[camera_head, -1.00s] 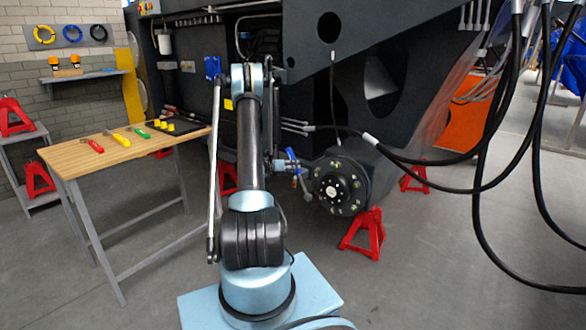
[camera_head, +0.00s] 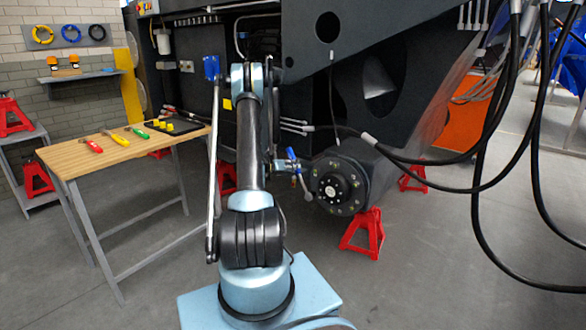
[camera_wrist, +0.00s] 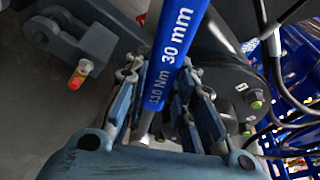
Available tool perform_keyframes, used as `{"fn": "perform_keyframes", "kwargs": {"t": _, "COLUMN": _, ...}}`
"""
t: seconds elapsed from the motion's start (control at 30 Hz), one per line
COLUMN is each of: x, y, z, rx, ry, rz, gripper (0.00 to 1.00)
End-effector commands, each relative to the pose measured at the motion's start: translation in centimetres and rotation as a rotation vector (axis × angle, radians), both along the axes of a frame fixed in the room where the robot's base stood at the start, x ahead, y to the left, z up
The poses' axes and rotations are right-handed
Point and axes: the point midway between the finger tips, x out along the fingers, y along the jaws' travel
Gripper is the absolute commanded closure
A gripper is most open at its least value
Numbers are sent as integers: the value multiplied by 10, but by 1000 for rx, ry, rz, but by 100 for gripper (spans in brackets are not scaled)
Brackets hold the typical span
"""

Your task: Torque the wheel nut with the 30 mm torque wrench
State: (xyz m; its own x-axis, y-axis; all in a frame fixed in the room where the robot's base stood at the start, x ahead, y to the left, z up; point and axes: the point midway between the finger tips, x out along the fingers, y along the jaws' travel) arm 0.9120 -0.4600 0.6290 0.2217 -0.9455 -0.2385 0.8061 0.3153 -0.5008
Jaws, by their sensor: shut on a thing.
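My gripper (camera_wrist: 165,112) is shut on the blue handle of the torque wrench (camera_wrist: 176,50), marked 30 mm and 110 Nm, in the wrist view. The handle runs up out of that picture, and its metal shaft passes down between the fingers. In the head view the blue wrench (camera_head: 291,154) shows just left of the dark wheel hub (camera_head: 340,187). Its metal end hangs beside the hub's left rim; I cannot tell whether it touches a nut. Several nuts ring the hub face. One greenish-tipped nut (camera_wrist: 256,104) shows right of the fingers in the wrist view.
A red jack stand (camera_head: 363,233) stands under the hub. Black hoses (camera_head: 480,180) loop down at right. A wooden table (camera_head: 75,160) at left bears red, yellow and green handled tools. The dark chassis (camera_head: 330,75) fills the back.

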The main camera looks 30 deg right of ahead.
Motion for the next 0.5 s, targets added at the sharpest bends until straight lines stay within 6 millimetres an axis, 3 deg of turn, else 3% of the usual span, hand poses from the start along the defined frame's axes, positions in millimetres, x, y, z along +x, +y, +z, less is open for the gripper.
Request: {"fn": "perform_keyframes", "kwargs": {"t": 0.5, "x": 4, "y": -12, "z": 0, "rx": -1, "ry": 0, "rz": -1, "gripper": 100}}
